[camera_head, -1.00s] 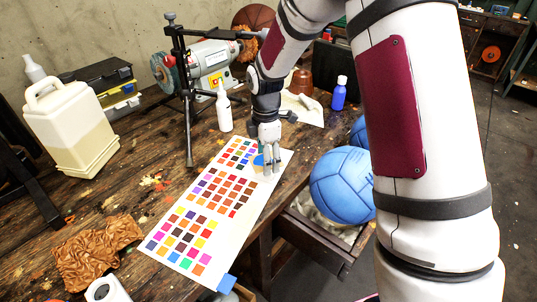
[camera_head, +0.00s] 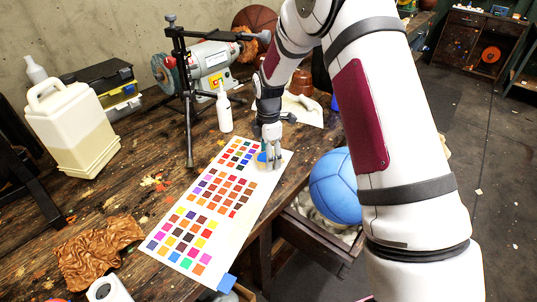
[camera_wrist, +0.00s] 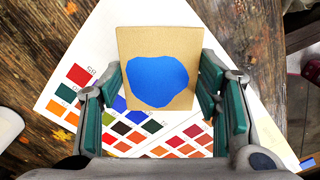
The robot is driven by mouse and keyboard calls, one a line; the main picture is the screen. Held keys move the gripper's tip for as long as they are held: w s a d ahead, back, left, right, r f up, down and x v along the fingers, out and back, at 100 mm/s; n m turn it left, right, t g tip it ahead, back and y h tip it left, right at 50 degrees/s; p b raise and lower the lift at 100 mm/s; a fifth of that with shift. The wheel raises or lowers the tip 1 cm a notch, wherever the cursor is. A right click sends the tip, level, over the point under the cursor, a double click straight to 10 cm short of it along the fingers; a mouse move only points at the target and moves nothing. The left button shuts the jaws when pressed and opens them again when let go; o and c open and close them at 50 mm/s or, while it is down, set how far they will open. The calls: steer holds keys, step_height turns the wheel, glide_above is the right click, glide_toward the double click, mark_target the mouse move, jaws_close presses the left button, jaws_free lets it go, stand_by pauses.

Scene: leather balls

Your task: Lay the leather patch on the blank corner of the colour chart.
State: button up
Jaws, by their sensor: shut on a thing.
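The leather patch (camera_wrist: 133,48) is a tan square with a blue blotch on it. It lies between the two green-padded fingers of my gripper (camera_wrist: 160,75), which is shut on it at its side edges. In the head view my gripper (camera_head: 271,160) points down over the far right part of the colour chart (camera_head: 222,222), and a bit of the patch's blue shows beside the fingers. The chart is a long white sheet with rows of coloured squares. In the wrist view the patch covers part of the chart's white corner (camera_wrist: 100,35). I cannot tell whether it touches the chart.
A blue ball (camera_head: 333,183) sits beyond the table's right edge, above an open drawer.

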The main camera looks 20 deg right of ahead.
steer(key=shift+f, duration=0.1)
steer(key=o, duration=1.2)
